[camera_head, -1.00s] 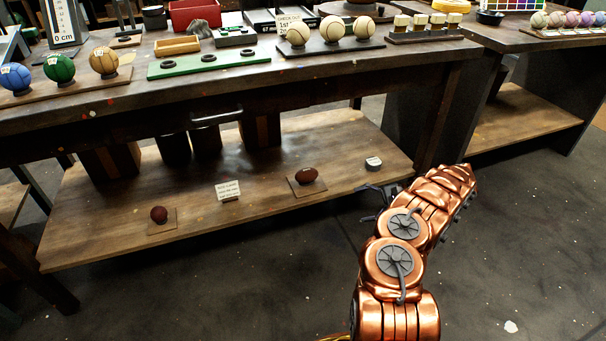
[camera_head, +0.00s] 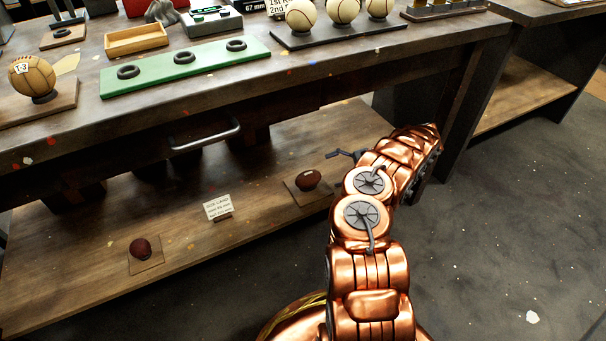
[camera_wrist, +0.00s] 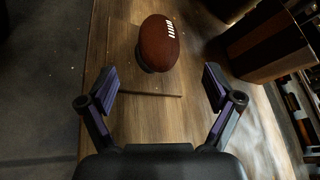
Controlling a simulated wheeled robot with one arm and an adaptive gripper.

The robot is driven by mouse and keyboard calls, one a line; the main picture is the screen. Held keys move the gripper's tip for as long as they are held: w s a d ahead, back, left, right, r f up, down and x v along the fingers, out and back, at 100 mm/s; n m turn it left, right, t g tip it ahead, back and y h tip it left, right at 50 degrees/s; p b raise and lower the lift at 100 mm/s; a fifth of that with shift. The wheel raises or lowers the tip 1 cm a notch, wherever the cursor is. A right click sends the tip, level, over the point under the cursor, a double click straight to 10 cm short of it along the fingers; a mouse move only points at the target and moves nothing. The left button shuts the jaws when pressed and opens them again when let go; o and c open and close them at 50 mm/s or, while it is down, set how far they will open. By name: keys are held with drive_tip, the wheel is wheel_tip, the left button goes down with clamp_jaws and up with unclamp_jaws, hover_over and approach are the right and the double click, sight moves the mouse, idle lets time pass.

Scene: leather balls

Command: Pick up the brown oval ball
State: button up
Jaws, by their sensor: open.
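The brown oval ball (camera_head: 308,180) rests on a small square board on the lower shelf (camera_head: 255,233) of the workbench. In the wrist view the brown oval ball (camera_wrist: 158,43) has white laces and lies ahead of my gripper, centred a little above the gap between the fingers. My gripper (camera_wrist: 160,85) is open and empty, with its two fingers spread apart and short of the ball. In the head view my gripper (camera_head: 340,154) is partly hidden behind my copper arm, just right of the ball.
A round brown ball (camera_head: 140,248) sits on another small board at left, with a white card (camera_head: 218,207) between. The bench top with a drawer handle (camera_head: 205,136) overhangs the shelf. In the wrist view a wooden block (camera_wrist: 268,42) stands at right.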

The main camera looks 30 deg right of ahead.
sight(320, 175)
drive_tip(key=shift+b+x, duration=0.5)
drive_tip(key=shift+x, duration=0.85)
drive_tip(key=shift+b+x, duration=0.95)
drive_tip(key=shift+x, duration=1.2)
drive_tip(key=shift+s, duration=0.15)
drive_tip(key=c, duration=1.3)
drive_tip(key=shift+r, duration=0.1)
